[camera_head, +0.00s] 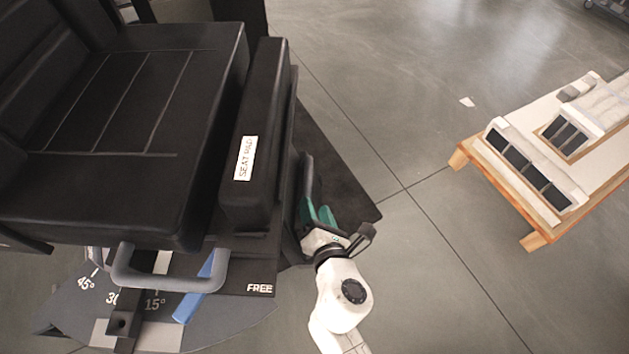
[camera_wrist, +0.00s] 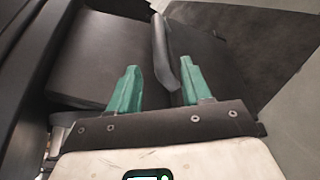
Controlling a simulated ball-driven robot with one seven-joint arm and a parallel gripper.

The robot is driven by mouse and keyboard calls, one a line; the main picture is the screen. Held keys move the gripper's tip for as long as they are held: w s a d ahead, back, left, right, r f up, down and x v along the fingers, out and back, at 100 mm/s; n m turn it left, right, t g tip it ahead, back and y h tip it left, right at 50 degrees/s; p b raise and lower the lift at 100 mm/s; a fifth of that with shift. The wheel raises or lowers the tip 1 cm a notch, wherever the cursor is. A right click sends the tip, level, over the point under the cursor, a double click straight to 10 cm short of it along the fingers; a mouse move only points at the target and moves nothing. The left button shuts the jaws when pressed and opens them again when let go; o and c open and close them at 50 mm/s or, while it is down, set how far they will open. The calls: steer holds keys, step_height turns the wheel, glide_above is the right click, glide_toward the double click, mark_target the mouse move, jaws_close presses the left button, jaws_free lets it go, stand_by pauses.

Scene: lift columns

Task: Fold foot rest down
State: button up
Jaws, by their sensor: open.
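The black chair (camera_head: 120,110) fills the left of the head view, with a thick pad labelled "SEAT PAD" (camera_head: 258,120) along its front edge. A dark flat panel (camera_head: 338,165), which looks like the foot rest, lies low beyond that pad. A curved dark grey bar (camera_head: 306,175) stands at the chair's front side. My gripper (camera_head: 317,211) is beside this bar, its green fingers open. In the wrist view the bar (camera_wrist: 161,45) runs between the open fingers (camera_wrist: 160,70), nearer the right one. Whether a finger touches it, I cannot tell.
A grey handle (camera_head: 170,282), a blue lever (camera_head: 200,288) and an angle scale (camera_head: 120,300) sit below the seat, near a "FREE" label (camera_head: 259,288). A wooden-edged table (camera_head: 500,190) stands right. The floor (camera_head: 400,100) between is clear.

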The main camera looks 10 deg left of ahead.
mark_target(310, 193)
steer(key=b+x, duration=0.2)
steer(key=x, duration=0.6)
steer(key=shift+w+a+f, duration=0.1)
steer(key=shift+w, duration=0.25)
jaws_close()
